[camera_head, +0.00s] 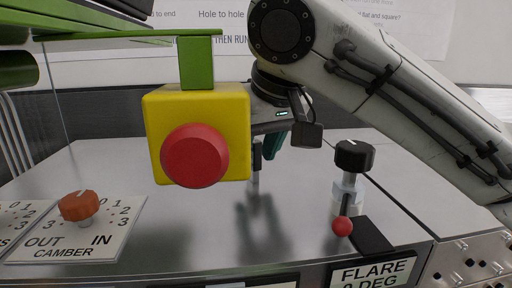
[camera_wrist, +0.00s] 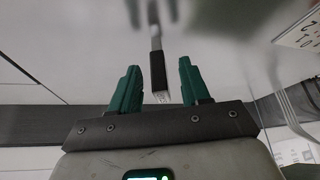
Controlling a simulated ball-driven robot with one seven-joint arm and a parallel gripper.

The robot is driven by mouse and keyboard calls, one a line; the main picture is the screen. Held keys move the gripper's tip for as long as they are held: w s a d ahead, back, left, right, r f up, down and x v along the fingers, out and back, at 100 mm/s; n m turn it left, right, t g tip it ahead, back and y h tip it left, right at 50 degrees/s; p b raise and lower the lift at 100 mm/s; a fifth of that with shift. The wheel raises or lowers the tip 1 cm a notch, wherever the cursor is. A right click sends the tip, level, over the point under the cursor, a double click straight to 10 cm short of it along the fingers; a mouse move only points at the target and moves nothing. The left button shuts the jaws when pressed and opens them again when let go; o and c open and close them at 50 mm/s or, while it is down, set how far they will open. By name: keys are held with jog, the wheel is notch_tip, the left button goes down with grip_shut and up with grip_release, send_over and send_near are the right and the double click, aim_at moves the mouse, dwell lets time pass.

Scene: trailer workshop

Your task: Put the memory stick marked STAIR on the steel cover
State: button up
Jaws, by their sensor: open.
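A small dark stick with a pale lower part (camera_head: 257,158) shows under my gripper in the head view, over the shiny steel cover (camera_head: 110,170). In the wrist view the stick (camera_wrist: 158,70) has a black body, a light marked end and a thin metallic part. Its marking is too small to read, so I cannot tell if it says STAIR. My gripper (camera_wrist: 158,85) is open; its green fingers stand on either side of the stick with gaps. In the head view the gripper (camera_head: 270,145) is partly hidden by a yellow box. I cannot tell whether the stick touches the cover.
The yellow box with a red button (camera_head: 194,156) hangs in front of my gripper. An orange camber knob (camera_head: 79,205) is at left. The steel surface between is clear.

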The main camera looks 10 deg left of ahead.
jog(key=v, duration=1.2)
jog(key=shift+b, duration=0.4)
